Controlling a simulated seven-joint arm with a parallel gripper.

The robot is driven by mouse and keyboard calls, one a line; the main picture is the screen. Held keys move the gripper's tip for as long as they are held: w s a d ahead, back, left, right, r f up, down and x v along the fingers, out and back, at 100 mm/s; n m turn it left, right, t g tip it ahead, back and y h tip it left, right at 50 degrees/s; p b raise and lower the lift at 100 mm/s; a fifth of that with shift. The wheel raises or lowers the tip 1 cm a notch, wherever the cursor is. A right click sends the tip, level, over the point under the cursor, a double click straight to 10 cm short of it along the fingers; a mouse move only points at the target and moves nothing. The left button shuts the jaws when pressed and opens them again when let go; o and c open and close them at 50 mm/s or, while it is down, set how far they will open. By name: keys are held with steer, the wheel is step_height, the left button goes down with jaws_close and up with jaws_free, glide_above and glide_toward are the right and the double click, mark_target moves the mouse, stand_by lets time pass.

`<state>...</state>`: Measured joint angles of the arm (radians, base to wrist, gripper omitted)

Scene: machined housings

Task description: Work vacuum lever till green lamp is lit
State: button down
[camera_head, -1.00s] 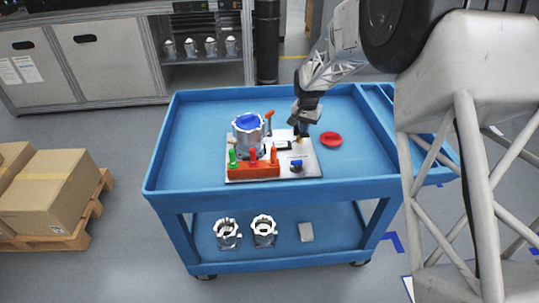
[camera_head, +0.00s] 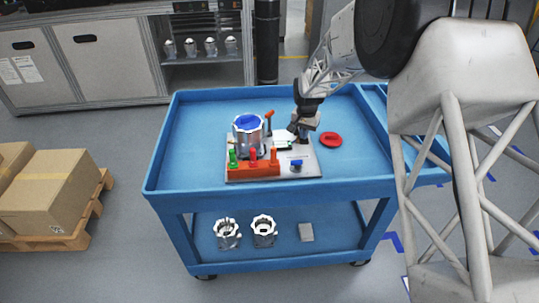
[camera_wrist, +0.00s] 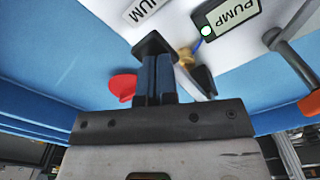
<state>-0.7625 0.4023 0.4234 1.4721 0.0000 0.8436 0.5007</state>
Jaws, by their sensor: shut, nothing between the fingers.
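My gripper (camera_head: 303,139) is shut and empty, low over the right side of the pale fixture plate (camera_head: 312,170). In the wrist view my gripper (camera_wrist: 155,50) has its fingertips beside a brass fitting (camera_wrist: 187,57) with a black lever (camera_wrist: 205,80); I cannot tell whether they touch it. The lamp (camera_wrist: 208,31) at the corner of the PUMP label (camera_wrist: 232,14) glows green. Part of a label ending in "UM" (camera_wrist: 147,8) shows beside it. A metal housing (camera_head: 249,140) with a blue top stands on the plate's left side.
A red ring-like part (camera_head: 330,139) lies right of the plate. An orange-handled clamp (camera_head: 269,116) rises behind it. An orange block (camera_head: 254,169) with green, red and orange pegs and a blue knob (camera_head: 296,163) are at the front. The blue cart (camera_head: 190,130) has free room at left.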

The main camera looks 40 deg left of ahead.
steer(key=shift+f, duration=0.55)
steer(key=shift+r, duration=3.4)
steer(key=shift+f, duration=0.25)
steer(key=shift+f, duration=3.2)
steer(key=shift+r, duration=3.45)
